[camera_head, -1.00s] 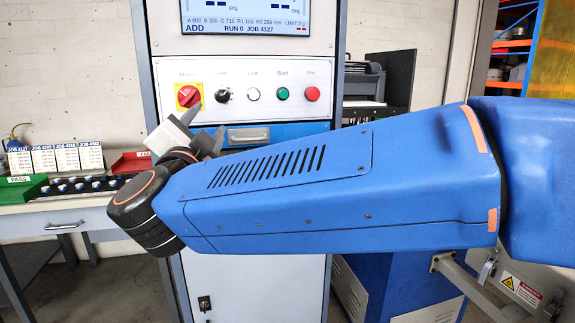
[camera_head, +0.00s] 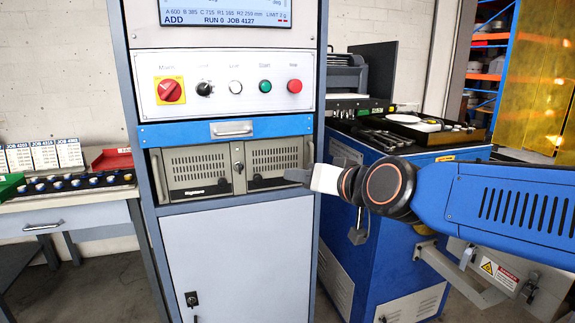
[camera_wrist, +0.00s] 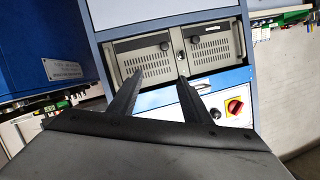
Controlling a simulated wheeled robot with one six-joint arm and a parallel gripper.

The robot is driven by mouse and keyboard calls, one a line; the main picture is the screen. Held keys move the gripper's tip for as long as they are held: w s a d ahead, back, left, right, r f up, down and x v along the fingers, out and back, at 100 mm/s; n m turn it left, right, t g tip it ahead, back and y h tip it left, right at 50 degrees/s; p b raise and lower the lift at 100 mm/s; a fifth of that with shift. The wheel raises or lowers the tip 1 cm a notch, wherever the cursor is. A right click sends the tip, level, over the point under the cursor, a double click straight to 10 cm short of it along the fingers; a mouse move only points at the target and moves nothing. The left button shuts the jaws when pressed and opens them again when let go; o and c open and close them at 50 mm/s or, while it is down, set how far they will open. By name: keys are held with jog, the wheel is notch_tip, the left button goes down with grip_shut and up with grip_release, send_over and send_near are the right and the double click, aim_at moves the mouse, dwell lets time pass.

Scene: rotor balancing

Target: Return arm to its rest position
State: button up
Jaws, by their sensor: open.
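My gripper (camera_head: 300,176) is at the right side of the control cabinet in the head view, in front of its vented drawer unit. In the wrist view my gripper (camera_wrist: 157,100) shows two dark fingers spread apart with nothing between them. They point toward the cabinet's vented doors (camera_wrist: 150,62), which appear tilted in that view. My blue arm reaches in from the right of the head view.
The control cabinet (camera_head: 245,255) has a red rotary switch (camera_head: 169,90) and buttons. A blue bench (camera_head: 400,150) with a black tray of tools stands at right, behind my arm. A table with small parts (camera_head: 70,183) and a red bin (camera_head: 112,159) is at left.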

jog(key=s+d+f+m+g+h, duration=0.1)
jog(key=s+d+f+g+h, duration=0.6)
jog(key=s+d+f, duration=1.5)
jog(key=d+g, duration=0.1)
jog(key=d, duration=0.2)
jog(key=shift+f+m, duration=0.25)
jog(key=shift+m, duration=0.05)
